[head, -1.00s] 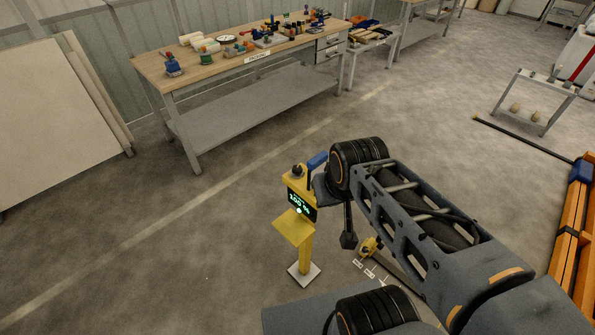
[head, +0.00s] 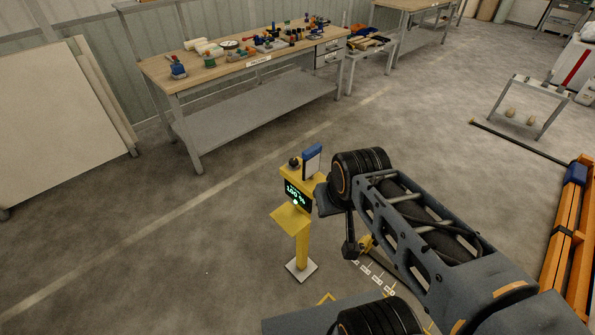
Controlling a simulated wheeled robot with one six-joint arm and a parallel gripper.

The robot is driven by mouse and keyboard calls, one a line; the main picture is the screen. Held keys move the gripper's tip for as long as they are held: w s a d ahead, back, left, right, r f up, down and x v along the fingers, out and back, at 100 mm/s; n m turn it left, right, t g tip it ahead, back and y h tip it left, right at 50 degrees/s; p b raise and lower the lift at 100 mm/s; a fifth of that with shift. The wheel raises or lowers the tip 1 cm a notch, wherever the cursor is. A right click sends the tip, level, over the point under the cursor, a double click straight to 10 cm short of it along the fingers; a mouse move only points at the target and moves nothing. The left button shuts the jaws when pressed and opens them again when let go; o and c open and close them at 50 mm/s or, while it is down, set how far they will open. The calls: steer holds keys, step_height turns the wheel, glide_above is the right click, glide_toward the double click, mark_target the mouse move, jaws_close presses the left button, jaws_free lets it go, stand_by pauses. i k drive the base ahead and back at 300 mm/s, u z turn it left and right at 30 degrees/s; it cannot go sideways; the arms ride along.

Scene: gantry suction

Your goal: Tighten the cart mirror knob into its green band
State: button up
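A yellow post (head: 302,246) stands on a white base plate, with a lit display (head: 297,194) on its head. The display seems to read about 100 %. A small black knob (head: 294,162) sits on top of the head, and a blue-edged panel (head: 312,161) stands upright beside it. I cannot tell whether this is the mirror knob of the task, and no green band can be made out. My arm reaches in from the lower right, its large joint just right of the post. A dark block (head: 350,249) hangs below that joint; no gripper fingers can be made out.
A workbench (head: 158,66) with many small items stands at the back left. A pale board (head: 60,125) leans at the left. An orange beam (head: 567,250) lies at the right. A small yellow thing (head: 366,242) and white labels are partly behind my arm. Floor left of the post is open.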

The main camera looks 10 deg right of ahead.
mark_target(293, 162)
steer(key=k, duration=0.9)
steer(key=u, duration=0.85)
steer(key=i, duration=1.5)
steer(key=z, duration=0.75)
steer(key=i, duration=0.45)
steer(key=z, duration=0.5)
